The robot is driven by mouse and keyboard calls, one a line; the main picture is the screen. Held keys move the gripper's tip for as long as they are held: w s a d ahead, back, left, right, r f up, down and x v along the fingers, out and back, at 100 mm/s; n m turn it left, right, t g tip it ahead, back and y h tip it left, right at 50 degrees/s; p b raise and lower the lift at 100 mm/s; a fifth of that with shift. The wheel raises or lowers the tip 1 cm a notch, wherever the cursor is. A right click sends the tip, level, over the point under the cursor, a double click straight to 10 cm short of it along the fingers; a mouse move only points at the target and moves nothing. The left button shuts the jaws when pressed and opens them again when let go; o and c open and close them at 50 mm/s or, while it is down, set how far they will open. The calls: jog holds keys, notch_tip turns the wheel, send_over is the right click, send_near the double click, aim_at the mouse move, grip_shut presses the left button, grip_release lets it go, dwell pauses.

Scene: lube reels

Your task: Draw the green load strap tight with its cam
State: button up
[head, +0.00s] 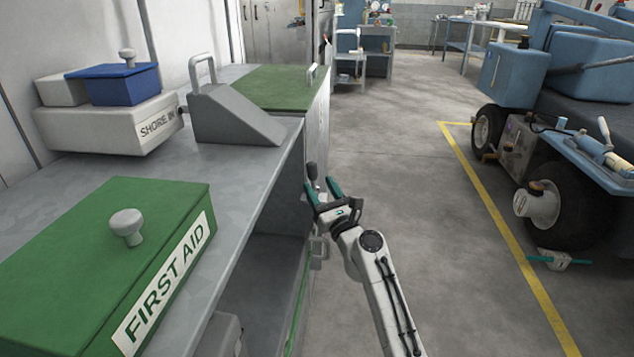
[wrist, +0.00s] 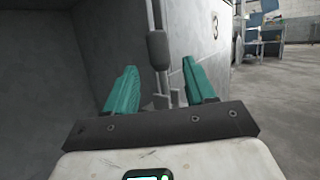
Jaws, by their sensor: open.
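My gripper (head: 323,188) is open beside the front of the grey bench, and its teal fingers show in the wrist view (wrist: 160,76). A dark-gripped lever (wrist: 157,50) stands upright between and beyond the fingers in the wrist view. Its dark end also shows by the fingertips in the head view (head: 312,172). I cannot tell whether it touches a finger, or whether it is the strap's cam. A thin green strip (head: 297,312) runs along the bench's open front, lower down; I cannot tell if it is the load strap.
A green first aid box (head: 75,250), a grey wedge with a handle (head: 235,118) and a shore box (head: 105,128) stand on the bench (head: 245,200). A blue cart (head: 590,80) is at right behind a yellow floor line (head: 500,225). The aisle between is clear.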

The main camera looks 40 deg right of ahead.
jog(key=v, duration=0.8)
jog(key=shift+c, duration=0.3)
